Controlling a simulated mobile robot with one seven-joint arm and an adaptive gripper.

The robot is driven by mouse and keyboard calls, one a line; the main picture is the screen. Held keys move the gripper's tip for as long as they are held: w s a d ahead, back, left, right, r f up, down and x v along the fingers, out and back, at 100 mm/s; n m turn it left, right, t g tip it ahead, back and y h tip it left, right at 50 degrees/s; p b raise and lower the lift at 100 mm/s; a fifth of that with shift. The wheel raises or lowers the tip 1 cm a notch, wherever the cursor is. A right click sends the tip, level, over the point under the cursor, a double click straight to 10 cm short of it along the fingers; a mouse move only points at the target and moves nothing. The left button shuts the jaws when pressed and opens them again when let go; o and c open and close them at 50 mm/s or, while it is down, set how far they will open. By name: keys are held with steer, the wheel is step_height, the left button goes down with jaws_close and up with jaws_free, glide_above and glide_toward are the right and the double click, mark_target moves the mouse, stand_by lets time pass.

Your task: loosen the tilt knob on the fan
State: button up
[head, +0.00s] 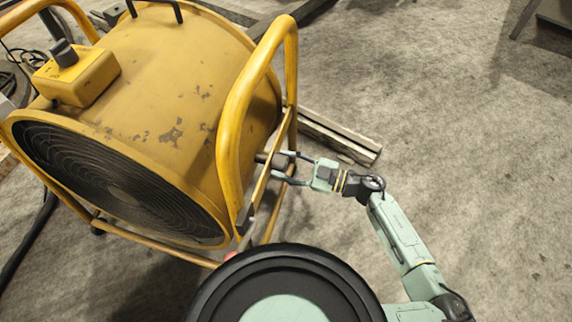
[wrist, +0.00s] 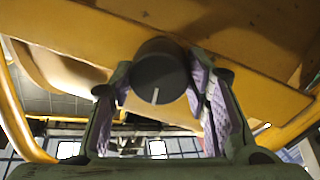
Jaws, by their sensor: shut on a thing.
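A large yellow drum fan (head: 165,95) in a tubular frame stands at the left in the head view. Its tilt knob (wrist: 160,72) is dark and round with a light line on its face, pointing downward in the wrist view. The knob sits at the side of the frame, and a little of it shows in the head view (head: 264,158). My gripper (head: 286,166) comes from the right. Its two fingers with lilac pads lie on either side of the knob and are shut on it. The gripper partly hides the knob's sides.
Yellow frame tubes (head: 236,110) rise close to my gripper. Wooden beams (head: 340,138) lie on the floor behind it. A yellow control box (head: 76,76) with a dark knob sits on top of the drum. The concrete floor (head: 450,130) at the right is clear.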

steer(key=n+b, duration=0.1)
steer(key=n, duration=0.3)
steer(key=shift+f+n+b, duration=0.15)
steer(key=shift+n+b, duration=0.15)
steer(key=shift+b, duration=0.1)
steer(key=n+b, duration=0.1)
steer(key=n, duration=0.2)
steer(key=shift+f+n+b, duration=0.1)
steer(key=shift+n+b, duration=0.3)
steer(key=n+b, duration=0.2)
steer(key=n, duration=0.2)
steer(key=shift+n+y, duration=0.3)
steer(key=shift+n+g+b, duration=0.4)
steer(key=shift+n+b, duration=0.65)
steer(key=shift+n, duration=0.95)
steer(key=o, duration=1.2)
steer(key=shift+c, duration=0.2)
